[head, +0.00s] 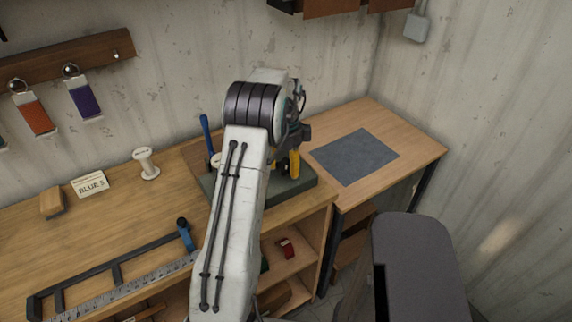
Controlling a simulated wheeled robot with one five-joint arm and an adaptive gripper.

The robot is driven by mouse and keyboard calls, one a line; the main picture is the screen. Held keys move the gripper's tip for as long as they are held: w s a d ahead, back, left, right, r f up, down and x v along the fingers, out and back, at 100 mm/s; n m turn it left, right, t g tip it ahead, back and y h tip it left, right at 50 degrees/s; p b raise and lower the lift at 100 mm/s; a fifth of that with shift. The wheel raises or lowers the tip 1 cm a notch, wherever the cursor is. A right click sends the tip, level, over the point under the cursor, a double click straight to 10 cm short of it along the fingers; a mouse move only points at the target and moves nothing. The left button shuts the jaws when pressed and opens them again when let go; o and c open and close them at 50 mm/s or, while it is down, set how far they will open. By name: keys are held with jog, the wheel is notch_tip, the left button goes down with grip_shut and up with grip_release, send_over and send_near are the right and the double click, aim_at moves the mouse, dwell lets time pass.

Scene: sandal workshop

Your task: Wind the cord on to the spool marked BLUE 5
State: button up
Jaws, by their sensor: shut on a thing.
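A pale spool (148,165) stands upright on the wooden bench, with no cord that I can make out on it. A small card (90,184) to its left reads like BLUE 5. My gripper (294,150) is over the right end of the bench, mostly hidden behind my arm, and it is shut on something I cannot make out. Yellow and black parts (295,165) show just below it, above a dark green-grey block (300,185). A pale round thing (215,160), perhaps another spool, shows partly at the arm's left edge. I cannot pick out any loose cord.
A blue upright handle (205,134) stands left of my arm. A black frame clamp (110,265) and metal ruler (135,285) lie at the front. A wooden block (52,203) sits at left. A grey mat (354,156) on the right-hand table is bare.

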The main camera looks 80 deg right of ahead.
aim_at(286, 164)
jog(key=m, duration=0.5)
jog(key=shift+m, duration=0.4)
jog(key=shift+f, duration=0.1)
dwell(0.3)
jog(key=o, duration=1.2)
jog(key=shift+r, duration=6.05)
